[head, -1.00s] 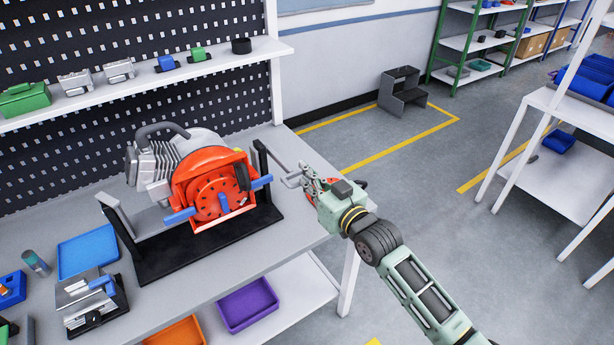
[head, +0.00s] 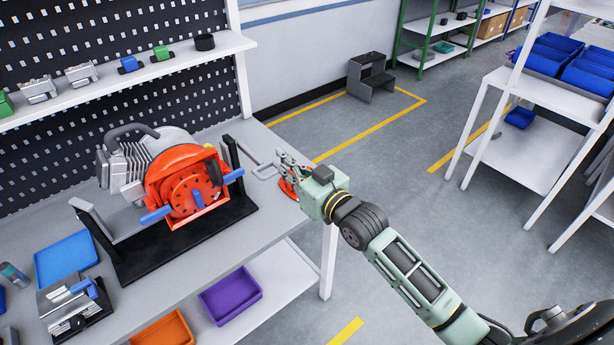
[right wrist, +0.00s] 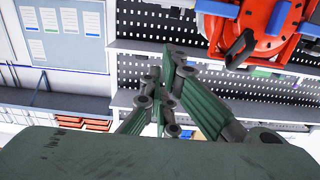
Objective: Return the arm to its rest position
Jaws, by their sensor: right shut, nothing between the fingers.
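My right gripper (head: 284,162) is at the right end of the workbench (head: 230,238) in the head view, beside the orange and grey machine (head: 188,185) on its black stand. It is shut and empty. In the right wrist view the fingers (right wrist: 170,95) are together, with the orange machine part (right wrist: 255,30) at the upper right. My right arm (head: 400,262) stretches from the lower right toward the bench. A red-orange item (head: 288,188) shows partly behind the gripper; I cannot tell what it is. My left gripper is not in view.
A blue tray (head: 66,257) and a small metal fixture (head: 72,308) are on the bench at left. Purple (head: 231,295) and orange (head: 163,332) bins are below. A grey step stool (head: 371,77) stands by the wall. White shelving (head: 520,160) is at right, with open floor between.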

